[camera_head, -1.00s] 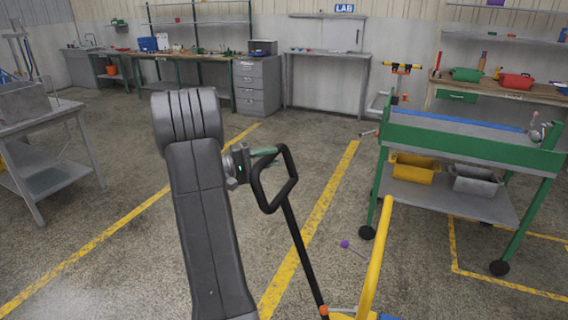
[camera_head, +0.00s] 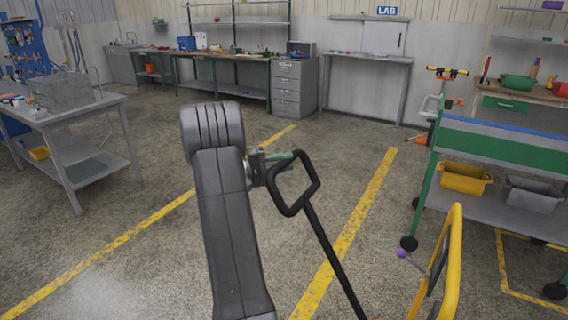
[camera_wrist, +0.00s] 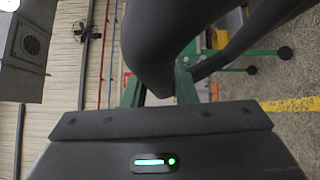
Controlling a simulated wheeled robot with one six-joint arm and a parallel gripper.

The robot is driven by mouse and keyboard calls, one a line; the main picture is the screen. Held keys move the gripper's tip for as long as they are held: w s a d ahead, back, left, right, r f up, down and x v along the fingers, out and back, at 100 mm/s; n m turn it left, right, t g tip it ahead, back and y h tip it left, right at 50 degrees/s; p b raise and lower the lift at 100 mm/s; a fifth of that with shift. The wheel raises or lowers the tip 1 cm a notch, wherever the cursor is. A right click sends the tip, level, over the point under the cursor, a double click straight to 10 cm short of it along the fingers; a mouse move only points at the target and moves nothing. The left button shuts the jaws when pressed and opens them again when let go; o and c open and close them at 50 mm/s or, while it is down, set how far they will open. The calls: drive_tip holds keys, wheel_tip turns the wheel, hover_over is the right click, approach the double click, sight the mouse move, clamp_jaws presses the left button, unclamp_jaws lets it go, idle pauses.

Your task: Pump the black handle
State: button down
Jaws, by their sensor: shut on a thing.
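The black handle (camera_head: 307,182) is a loop on a long black bar that slopes down to the right in the head view. My gripper (camera_head: 284,160), with green fingers, is at the upper left side of the loop and is shut on it. In the wrist view the handle (camera_wrist: 150,50) is a large dark shape close in front, between the green fingers (camera_wrist: 158,90). The lower end of the bar runs out of the head view at the bottom.
A yellow curved rail (camera_head: 455,262) stands at the lower right. A green cart (camera_head: 500,140) with yellow and grey bins is on the right. A grey table (camera_head: 75,120) stands at the left. The floor between yellow lines is mostly clear.

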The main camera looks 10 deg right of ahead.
drive_tip(key=shift+s+f, duration=0.1)
drive_tip(key=shift+f, duration=0.15)
drive_tip(key=c, duration=1.2)
unclamp_jaws()
drive_tip(key=shift+d+r, duration=0.1)
drive_tip(key=shift+o, duration=0.2)
drive_tip(key=s+a+b, duration=0.1)
drive_tip(key=s+a, duration=0.1)
drive_tip(key=a, duration=1.1)
drive_tip(key=shift+a+f, duration=0.3)
drive_tip(key=shift+a, duration=0.05)
